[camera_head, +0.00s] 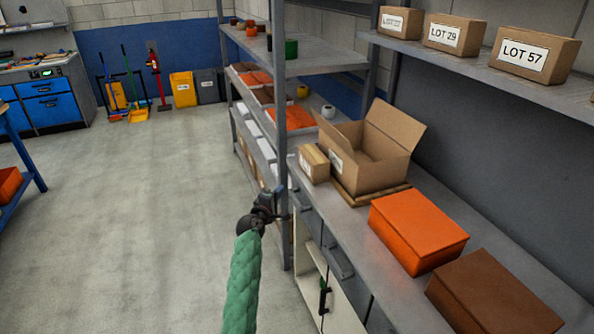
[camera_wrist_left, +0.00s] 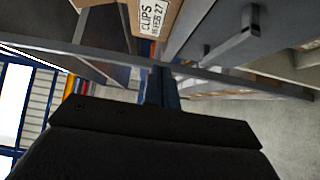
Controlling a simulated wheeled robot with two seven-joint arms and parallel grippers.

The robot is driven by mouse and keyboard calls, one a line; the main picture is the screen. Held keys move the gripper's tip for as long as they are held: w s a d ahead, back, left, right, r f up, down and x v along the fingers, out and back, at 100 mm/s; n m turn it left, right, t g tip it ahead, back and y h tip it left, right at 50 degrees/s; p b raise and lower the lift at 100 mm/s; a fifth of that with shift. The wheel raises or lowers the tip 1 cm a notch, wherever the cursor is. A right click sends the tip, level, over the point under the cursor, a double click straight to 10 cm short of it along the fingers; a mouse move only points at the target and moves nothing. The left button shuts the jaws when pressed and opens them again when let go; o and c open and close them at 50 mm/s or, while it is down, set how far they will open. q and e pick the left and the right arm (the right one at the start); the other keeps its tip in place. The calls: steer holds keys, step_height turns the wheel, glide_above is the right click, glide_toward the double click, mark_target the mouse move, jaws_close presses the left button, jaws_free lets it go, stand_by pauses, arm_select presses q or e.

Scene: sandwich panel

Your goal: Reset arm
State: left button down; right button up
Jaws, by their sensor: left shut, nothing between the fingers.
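My left arm, in a green sleeve, comes up from the bottom of the head view. My left gripper (camera_head: 272,198) is dark and small there, shut and empty, in front of the shelf's grey upright and near the left end of the counter. In the left wrist view the dark gripper (camera_wrist_left: 165,90) points away from the camera, with the counter edge and a drawer handle beyond it. A box labelled CLIPS (camera_wrist_left: 150,18) shows at the top of that view. My right gripper is not in view.
The grey counter (camera_head: 350,215) holds an open cardboard box (camera_head: 372,150), a small carton (camera_head: 313,163), an orange box (camera_head: 416,230) and a brown box (camera_head: 492,295). A cabinet door below (camera_head: 335,300) stands open. The floor at left (camera_head: 150,220) is clear.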

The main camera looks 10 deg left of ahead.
arm_select(q)
steer(key=s+d+f+m+g+y, duration=0.15)
steer(key=s+f+m+g, duration=0.35)
steer(key=f, duration=0.5)
steer(key=s+d+f+m+g, duration=0.25)
steer(key=s+f+m, duration=0.35)
steer(key=s+f, duration=0.3)
steer(key=s+d+f+m+g, duration=0.3)
steer(key=s+f+m, duration=0.2)
steer(key=f, duration=0.6)
steer(key=s+f+g, duration=0.2)
steer(key=s+f, duration=0.5)
steer(key=s, duration=0.7)
steer(key=s+f+m+g, duration=0.1)
steer(key=s+f, duration=0.6)
steer(key=s, duration=0.7)
steer(key=s+f+g+y, duration=0.1)
steer(key=s+f+g, duration=0.2)
steer(key=s+f, duration=0.5)
steer(key=s, duration=0.6)
steer(key=shift+d+m, duration=0.3)
steer(key=shift+m, duration=0.1)
steer(key=shift+w, duration=0.1)
